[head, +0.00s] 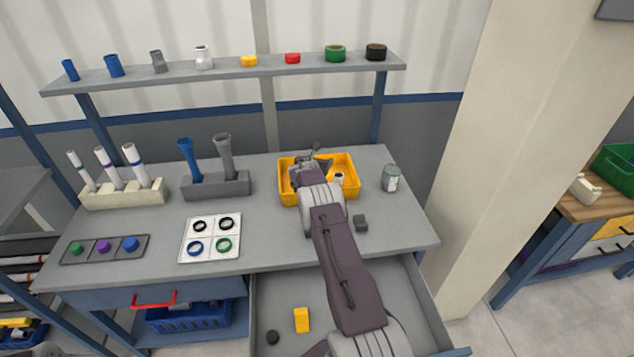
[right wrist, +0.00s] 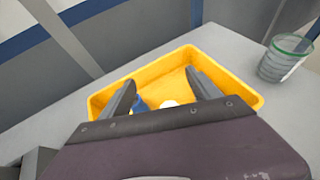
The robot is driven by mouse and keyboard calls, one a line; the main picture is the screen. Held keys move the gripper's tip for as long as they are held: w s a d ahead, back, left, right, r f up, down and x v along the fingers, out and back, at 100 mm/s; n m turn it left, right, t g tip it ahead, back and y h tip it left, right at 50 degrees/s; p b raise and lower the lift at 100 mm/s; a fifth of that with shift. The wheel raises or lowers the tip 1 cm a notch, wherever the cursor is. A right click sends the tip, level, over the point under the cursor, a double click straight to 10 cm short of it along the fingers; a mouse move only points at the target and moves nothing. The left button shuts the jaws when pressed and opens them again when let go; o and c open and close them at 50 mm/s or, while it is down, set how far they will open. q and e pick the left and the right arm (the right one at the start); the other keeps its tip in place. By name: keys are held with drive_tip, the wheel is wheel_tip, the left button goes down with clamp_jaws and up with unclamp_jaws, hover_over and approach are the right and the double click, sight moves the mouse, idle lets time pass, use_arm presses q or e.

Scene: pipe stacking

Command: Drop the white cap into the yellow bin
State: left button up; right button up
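The yellow bin (head: 350,192) stands at the back right of the workbench. It fills the middle of the right wrist view (right wrist: 240,92). My right gripper (head: 311,154) is over the bin. In the right wrist view my right gripper (right wrist: 162,88) has its fingers spread wide with nothing gripped between the tips. A small white thing (right wrist: 170,103), perhaps the white cap, shows inside the bin, partly hidden by my gripper body. A blue piece (right wrist: 139,105) lies beside it. My left gripper is not in view.
A glass jar (head: 390,178) stands right of the bin; a small dark block (head: 361,223) lies in front. A grey holder (head: 216,186) with blue and grey pipes stands left. A shelf (head: 225,73) with several parts spans the back. An open drawer (head: 285,290) is below.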

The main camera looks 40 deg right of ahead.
drive_tip(key=b+v, duration=0.3)
drive_tip(key=v, duration=0.6)
drive_tip(key=shift+w+a, duration=0.1)
idle(0.7)
